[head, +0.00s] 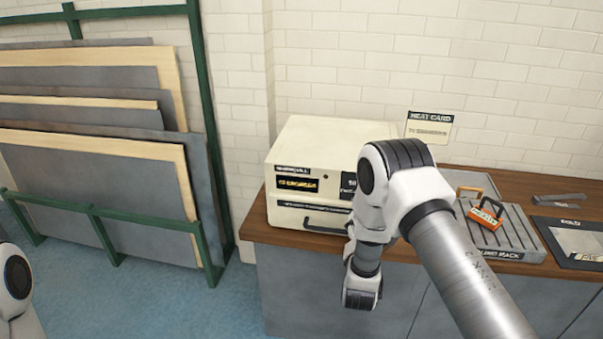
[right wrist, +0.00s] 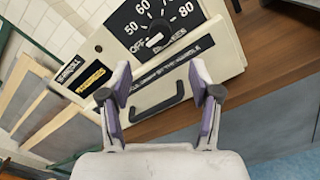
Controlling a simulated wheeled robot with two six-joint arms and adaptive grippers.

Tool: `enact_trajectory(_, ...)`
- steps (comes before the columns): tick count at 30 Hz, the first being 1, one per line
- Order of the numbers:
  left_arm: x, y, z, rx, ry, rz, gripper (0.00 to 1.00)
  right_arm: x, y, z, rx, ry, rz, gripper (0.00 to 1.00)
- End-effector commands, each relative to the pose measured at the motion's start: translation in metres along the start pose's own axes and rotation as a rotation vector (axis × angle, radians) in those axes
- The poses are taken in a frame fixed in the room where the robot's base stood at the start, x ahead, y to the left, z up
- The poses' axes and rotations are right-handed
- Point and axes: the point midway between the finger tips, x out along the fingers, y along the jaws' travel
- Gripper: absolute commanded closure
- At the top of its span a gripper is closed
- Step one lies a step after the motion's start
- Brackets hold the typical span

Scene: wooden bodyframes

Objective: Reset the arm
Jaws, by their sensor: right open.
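My right arm (head: 455,255) reaches in from the lower right of the head view, bent in front of the cream box-shaped appliance (head: 330,140). In the right wrist view my right gripper (right wrist: 164,95) is open, with nothing between its fingers. The appliance's dark handle (right wrist: 158,101) appears between and beyond the fingers; contact cannot be made out. A black dial panel (right wrist: 152,30) with a knob and numbers shows above the handle. In the head view the arm hides part of the appliance's front. Only a link of my left arm (head: 15,285) shows at the left edge.
The appliance stands on a wooden counter (head: 400,249). To its right are a grey slotted rack (head: 511,243) with orange-handled pieces (head: 486,213), a grey bar (head: 560,199) and a dark-framed panel (head: 570,258). A green rack (head: 210,130) of boards stands left. Blue floor lies between.

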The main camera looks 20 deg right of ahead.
Motion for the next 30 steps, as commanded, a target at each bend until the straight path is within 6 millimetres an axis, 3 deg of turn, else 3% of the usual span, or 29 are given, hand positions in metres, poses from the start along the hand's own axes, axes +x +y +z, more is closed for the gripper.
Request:
enact_trajectory(5, 0.004, 0.000, 0.000, 0.000, 0.000, 0.000, 1.00, -0.006, -0.009, -0.013, -0.014, 0.021, -0.006, 0.37)
enact_trajectory(8, 0.007, 0.000, 0.000, 0.000, 0.000, 0.000, 1.00, -0.034, -0.029, -0.040, -0.057, 0.126, -0.030, 0.37)
enact_trajectory(10, 0.009, 0.000, 0.000, 0.000, 0.000, 0.000, 1.00, -0.065, -0.050, -0.069, -0.005, 0.271, -0.080, 0.37)
enact_trajectory(13, 0.011, 0.000, 0.000, 0.000, 0.000, 0.000, 1.00, -0.124, -0.086, -0.109, 0.237, 0.498, -0.258, 0.37)
enact_trajectory(18, 0.013, 0.000, 0.000, 0.000, 0.000, 0.000, 1.00, -0.231, -0.134, -0.143, 0.708, 0.680, -0.748, 0.37)
enact_trajectory(21, 0.013, 0.000, 0.000, 0.000, 0.000, 0.000, 1.00, -0.291, -0.154, -0.144, 0.959, 0.631, -1.096, 0.37)
enact_trajectory(24, 0.013, 0.000, 0.000, 0.000, 0.000, 0.000, 1.00, -0.341, -0.168, -0.137, 1.172, 0.461, -1.429, 0.37)
enact_trajectory(27, 0.013, 0.000, 0.000, 0.000, 0.000, 0.000, 1.00, -0.372, -0.176, -0.130, 1.337, 0.224, -1.669, 0.37)
enact_trajectory(30, 0.013, 0.000, 0.000, 0.000, 0.000, 0.000, 1.00, -0.383, -0.180, -0.128, 1.455, 0.024, -1.782, 0.37)
